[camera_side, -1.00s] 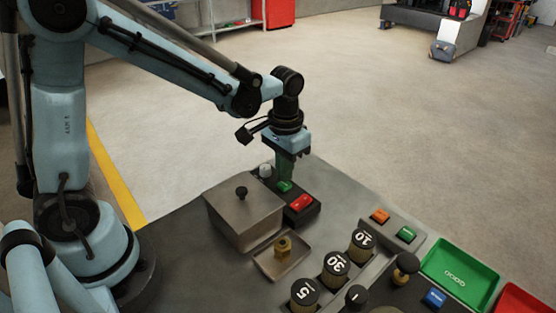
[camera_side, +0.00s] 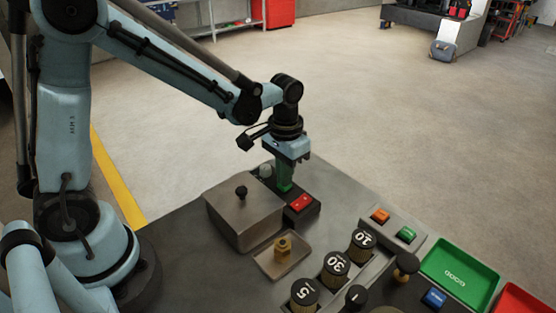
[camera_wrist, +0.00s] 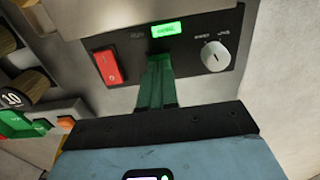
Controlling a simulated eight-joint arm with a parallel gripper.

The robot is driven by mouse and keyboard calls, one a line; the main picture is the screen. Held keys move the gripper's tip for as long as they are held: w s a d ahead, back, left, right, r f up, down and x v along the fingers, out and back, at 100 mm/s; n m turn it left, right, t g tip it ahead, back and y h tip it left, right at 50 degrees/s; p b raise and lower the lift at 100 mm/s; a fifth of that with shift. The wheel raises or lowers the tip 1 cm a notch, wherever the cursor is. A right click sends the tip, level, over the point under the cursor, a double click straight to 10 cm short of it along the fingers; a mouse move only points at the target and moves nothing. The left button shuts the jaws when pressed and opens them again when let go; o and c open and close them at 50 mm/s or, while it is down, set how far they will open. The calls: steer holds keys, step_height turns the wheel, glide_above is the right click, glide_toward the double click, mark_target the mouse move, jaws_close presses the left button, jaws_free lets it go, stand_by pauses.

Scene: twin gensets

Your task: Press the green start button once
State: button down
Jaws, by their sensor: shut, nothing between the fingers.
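A lit green button (camera_wrist: 167,30) sits on a black control box (camera_wrist: 135,50), between a red rocker switch (camera_wrist: 107,66) and a white knob (camera_wrist: 214,56). Its lettering is too small to read. My gripper (camera_wrist: 158,62) is shut and empty, its green fingers pointing at the box. In the wrist view the fingertips lie just below the green button, overlapping or very near its lower edge. In the side view my gripper (camera_side: 284,188) reaches down over the button's place and hides it. I cannot tell whether the tips touch it.
A grey box with a black knob (camera_side: 241,192) stands close left of the control box. A tray with a brass piece (camera_side: 283,246) lies in front. Several numbered weights (camera_side: 336,263), an orange button (camera_side: 380,216), another green button (camera_side: 407,234) and a green tray (camera_side: 459,270) are farther right.

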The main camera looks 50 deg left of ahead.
steer(key=shift+f, duration=0.15)
step_height(320, 180, up, 12)
stand_by(1.5)
steer(key=shift+s, duration=0.1)
steer(key=shift+s+a+f+t, duration=0.35)
steer(key=shift+s+a+t, duration=0.2)
steer(key=shift+s+t, duration=0.75)
steer(key=shift+s+a+f+t, duration=0.4)
steer(key=shift+s+a+t, duration=0.15)
steer(key=shift+s+t, duration=0.75)
steer(key=shift+s+a+f+t, duration=0.35)
steer(key=shift+s+a+t, duration=0.2)
steer(key=shift+s+t, duration=0.7)
